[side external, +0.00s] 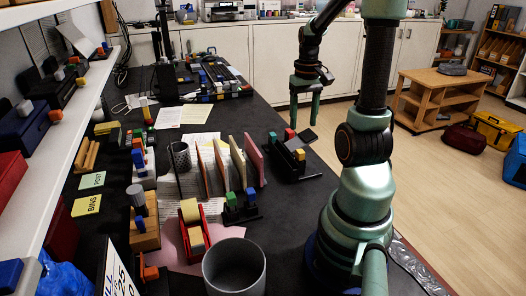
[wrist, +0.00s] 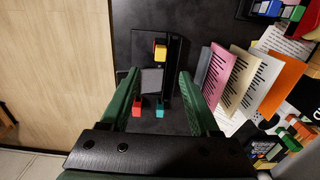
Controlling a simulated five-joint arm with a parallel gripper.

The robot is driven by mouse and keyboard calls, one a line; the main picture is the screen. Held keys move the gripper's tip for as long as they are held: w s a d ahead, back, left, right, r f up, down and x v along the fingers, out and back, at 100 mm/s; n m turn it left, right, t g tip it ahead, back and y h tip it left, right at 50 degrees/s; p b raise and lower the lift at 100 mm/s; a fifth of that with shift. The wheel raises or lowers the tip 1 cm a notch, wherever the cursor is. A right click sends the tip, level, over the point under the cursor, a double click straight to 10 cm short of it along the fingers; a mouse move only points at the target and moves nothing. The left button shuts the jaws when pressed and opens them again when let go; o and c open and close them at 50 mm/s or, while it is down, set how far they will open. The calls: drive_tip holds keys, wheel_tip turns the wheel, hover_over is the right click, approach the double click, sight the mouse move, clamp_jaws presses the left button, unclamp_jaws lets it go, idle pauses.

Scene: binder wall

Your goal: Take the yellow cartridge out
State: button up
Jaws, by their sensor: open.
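The yellow cartridge (side external: 299,154) sits in a black holder (side external: 285,165) near the table's right edge. In the wrist view the yellow cartridge (wrist: 160,53) shows a red patch at its far side, at the far end of the black holder (wrist: 173,50). My gripper (side external: 304,119) hangs above and behind the holder, pointing down. In the wrist view my gripper (wrist: 158,76) is open and empty, its green fingers spread to either side. The cartridge appears beyond the fingertips, and I see no contact.
A red block (wrist: 137,108) and a teal block (wrist: 160,108) stand nearer my gripper, by a grey flat piece (wrist: 152,79). Upright cards (side external: 228,165) stand left of the holder. A grey cup (side external: 234,270) is in front. The table's edge and open floor lie right.

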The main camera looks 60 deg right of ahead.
sight(300, 151)
wheel_tip(300, 151, down, 10)
drive_tip(key=shift+a+f, duration=0.1)
idle(0.4)
clamp_jaws()
